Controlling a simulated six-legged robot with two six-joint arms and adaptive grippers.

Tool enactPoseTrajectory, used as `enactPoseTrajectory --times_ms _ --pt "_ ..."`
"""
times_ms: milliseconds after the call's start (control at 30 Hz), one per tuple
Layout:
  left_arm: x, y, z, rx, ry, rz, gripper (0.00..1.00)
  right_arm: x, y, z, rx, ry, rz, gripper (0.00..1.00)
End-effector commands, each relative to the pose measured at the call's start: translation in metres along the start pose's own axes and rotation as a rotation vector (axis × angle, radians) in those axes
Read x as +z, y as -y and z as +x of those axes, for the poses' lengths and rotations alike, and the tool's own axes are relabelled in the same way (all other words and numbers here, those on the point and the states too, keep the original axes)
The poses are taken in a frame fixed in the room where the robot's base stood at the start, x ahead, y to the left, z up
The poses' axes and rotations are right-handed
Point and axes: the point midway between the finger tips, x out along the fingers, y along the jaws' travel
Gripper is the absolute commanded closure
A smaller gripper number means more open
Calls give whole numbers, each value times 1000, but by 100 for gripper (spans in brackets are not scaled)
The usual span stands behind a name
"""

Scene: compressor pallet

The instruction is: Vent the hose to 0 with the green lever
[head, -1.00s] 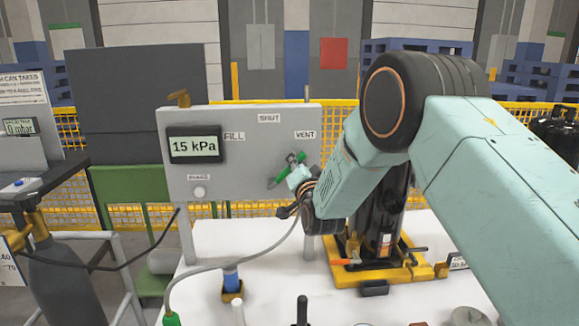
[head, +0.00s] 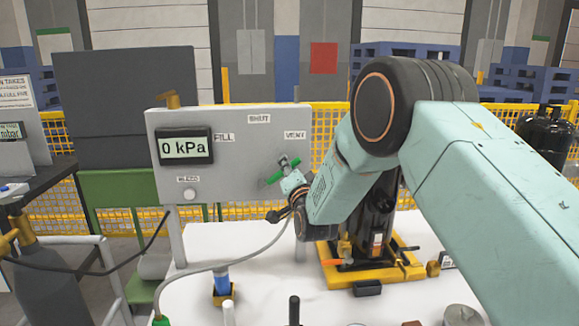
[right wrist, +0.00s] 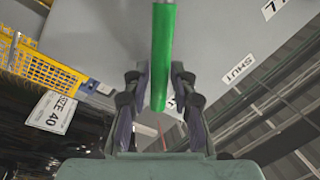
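The grey panel (head: 235,185) stands at the back of the white table. Its display (head: 186,146) reads 0 kPa. The green lever (head: 275,178) is on the panel's right side, below the VENT label (head: 295,135); it slants from lower left to upper right. My right gripper (head: 286,189) is at the lever, its fingertips partly hidden by the lever and my wrist. In the right wrist view the green lever (right wrist: 162,60) lies between the two fingers of my right gripper (right wrist: 160,82), which are closed in close on either side of it. My left gripper is not in view.
A grey hose (head: 215,267) curves across the white table (head: 250,255). A black cylinder on a yellow base (head: 340,275) stands behind my right arm. A blue-topped fitting (head: 222,285) and small posts stand at the front.

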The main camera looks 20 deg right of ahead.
Motion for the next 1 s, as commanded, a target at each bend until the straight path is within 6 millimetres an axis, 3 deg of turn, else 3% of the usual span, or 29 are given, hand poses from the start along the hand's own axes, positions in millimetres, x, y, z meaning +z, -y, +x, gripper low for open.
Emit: enactPoseTrajectory --times_ms 133,533,1000 --pt "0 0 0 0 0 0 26 -2 2 1 -3 -5 1 62" --pt "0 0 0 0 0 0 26 -3 3 -6 -5 -7 2 62" --pt "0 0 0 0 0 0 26 -2 2 -79 -3 -4 2 62"
